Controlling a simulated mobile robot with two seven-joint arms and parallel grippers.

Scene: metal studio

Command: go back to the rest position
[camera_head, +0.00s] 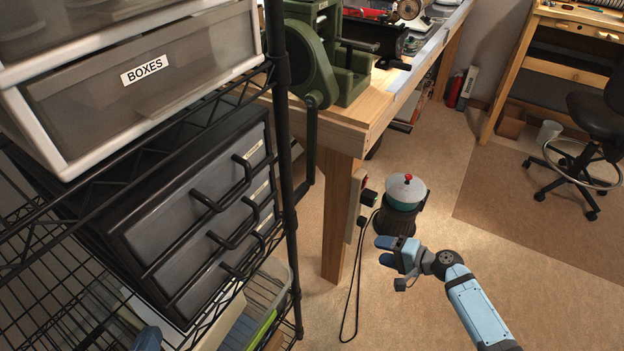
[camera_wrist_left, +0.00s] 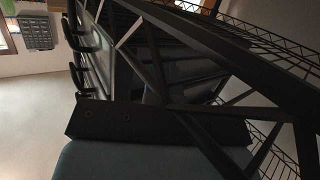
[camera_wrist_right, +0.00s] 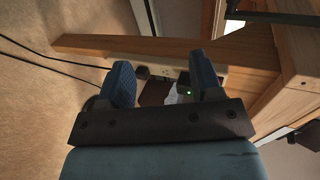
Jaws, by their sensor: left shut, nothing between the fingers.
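My right gripper (camera_head: 386,251) is in the middle of the head view, over the floor to the right of the workbench leg. In the right wrist view its two blue fingers (camera_wrist_right: 164,84) stand apart with nothing held between them. My left gripper is at the bottom left of the head view, where only a small blue part (camera_head: 148,339) shows beside the wire shelf. In the left wrist view its fingers are dark and mostly hidden behind the shelf's black bars, close to the rack. I see nothing held in it.
A black wire rack (camera_head: 287,150) holds a black drawer unit (camera_head: 180,225) and a bin labelled BOXES (camera_head: 150,85). A wooden workbench (camera_head: 345,140) stands behind. A teal canister with a pale lid (camera_head: 405,190) is close behind my right gripper. A cable (camera_head: 352,290) hangs nearby.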

